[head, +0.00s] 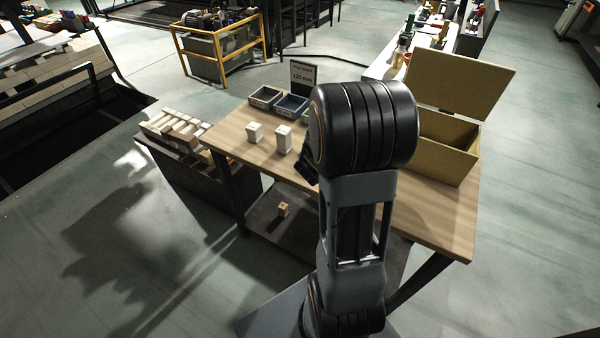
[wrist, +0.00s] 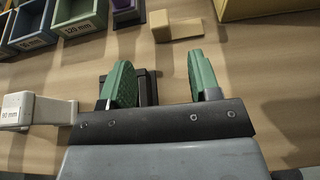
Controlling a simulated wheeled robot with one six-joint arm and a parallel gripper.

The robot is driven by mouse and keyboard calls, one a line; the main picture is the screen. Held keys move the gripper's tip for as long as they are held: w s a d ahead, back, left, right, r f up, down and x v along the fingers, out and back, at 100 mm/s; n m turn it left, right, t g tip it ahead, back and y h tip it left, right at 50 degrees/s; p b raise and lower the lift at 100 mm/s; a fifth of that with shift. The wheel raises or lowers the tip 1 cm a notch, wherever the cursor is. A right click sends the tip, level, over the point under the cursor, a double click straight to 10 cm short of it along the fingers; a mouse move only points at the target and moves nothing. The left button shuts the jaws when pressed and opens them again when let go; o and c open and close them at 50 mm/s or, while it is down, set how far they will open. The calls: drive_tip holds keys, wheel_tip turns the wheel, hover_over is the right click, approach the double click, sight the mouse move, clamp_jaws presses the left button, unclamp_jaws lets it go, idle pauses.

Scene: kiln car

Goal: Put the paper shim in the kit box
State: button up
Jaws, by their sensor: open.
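My gripper (wrist: 157,80) is open in the wrist view, with its two green-padded fingers apart above the wooden table. A small dark square frame (wrist: 148,88) lies on the table, partly hidden behind the left finger. The kit box appears to be the tan box with a raised lid (head: 447,150) at the right end of the table in the head view. In the head view my arm hides most of my gripper and the table middle.
Two pale blocks (head: 254,133) (head: 283,139) stand on the table (head: 240,150). One labelled pale piece (wrist: 30,109) is close left of my gripper. Small bins (head: 265,97) (wrist: 82,18) and a dark sign (head: 303,76) stand at the back. Bare wood lies right of the fingers.

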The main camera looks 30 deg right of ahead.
drive_tip(key=s+a+r+m+g+y, duration=0.1)
drive_tip(key=s+a+r+m+y, duration=0.1)
drive_tip(key=a+m, duration=0.5)
drive_tip(key=s+a+r+m+g+y, duration=0.1)
drive_tip(key=s+a+r+m+y, duration=0.1)
drive_tip(key=s+a+m+y, duration=0.2)
drive_tip(key=s+a+r+m+g+y, duration=0.1)
drive_tip(key=s+a+m+y, duration=0.3)
drive_tip(key=a+m, duration=0.8)
drive_tip(key=a+y, duration=0.1)
drive_tip(key=a, duration=0.2)
drive_tip(key=shift+a+r+y, duration=0.25)
drive_tip(key=shift+r+y, duration=0.15)
drive_tip(key=shift+a, duration=0.2)
drive_tip(key=shift+c, duration=1.1)
drive_tip(key=shift+a, duration=0.2)
drive_tip(key=shift+c, duration=0.3)
